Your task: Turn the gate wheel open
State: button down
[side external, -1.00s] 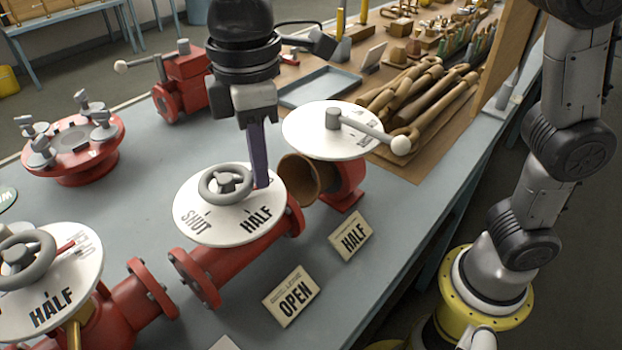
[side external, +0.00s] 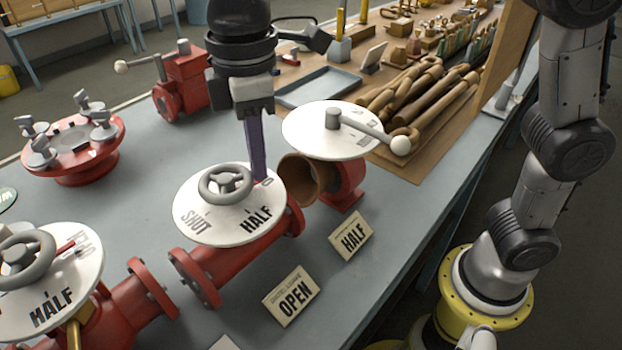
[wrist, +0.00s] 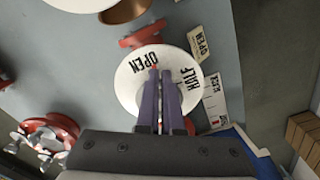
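A grey handwheel (side external: 226,182) sits above a round white dial (side external: 205,225) on a red valve body (side external: 225,262). The dial reads SHUT and HALF in the side view; the wrist view shows OPEN and HALF on the white dial (wrist: 127,92). My gripper (side external: 259,180) points down at the wheel's far right side, its purple fingers over the dial near its edge. In the wrist view, my fingers (wrist: 160,72) are close together with a narrow gap, and a bit of red shows between them. Whether they grip it is unclear. The fingers hide the wheel there.
A second dial with a handwheel (side external: 20,255) stands at lower left. A lever valve with a white dial (side external: 310,135) stands close behind right. OPEN (side external: 291,296) and HALF (side external: 351,236) cards lie in front. A red flanged part (side external: 75,165) stands at left.

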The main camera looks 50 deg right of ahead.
jog(key=shift+w, duration=0.55)
jog(key=shift+d, duration=0.15)
jog(key=shift+s+d+r, duration=0.1)
jog(key=shift+d, duration=0.25)
notch_tip(320, 180, up, 6)
jog(key=shift+f, duration=0.1)
dwell(0.6)
